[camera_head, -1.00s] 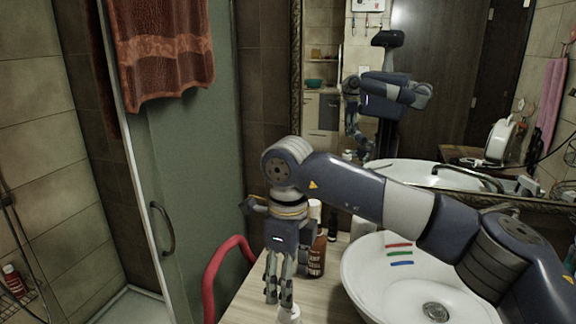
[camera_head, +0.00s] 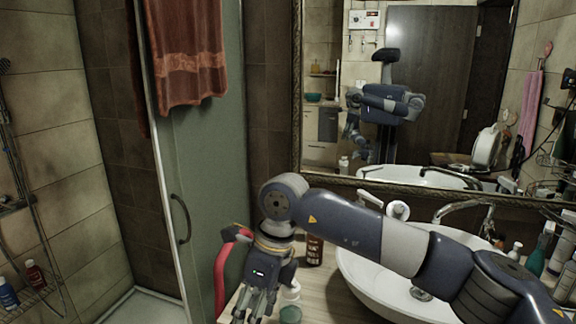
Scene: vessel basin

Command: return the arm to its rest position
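My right arm comes in from the right and crosses in front of the basin. Its gripper (camera_head: 256,304) points down over the counter at the lower middle. The fingers look spread, with nothing visible between them. A white bottle (camera_head: 291,292) stands just right of the fingers, with a greenish round item (camera_head: 290,314) in front of it. I cannot tell whether the fingers touch either one. My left gripper is not in view.
The white basin (camera_head: 360,283) lies partly behind my arm. A brown bottle (camera_head: 314,250) stands on the counter behind the gripper. A red curved rail (camera_head: 222,272) is close on the left, beside the glass shower door (camera_head: 205,180). Bottles (camera_head: 541,250) stand at right.

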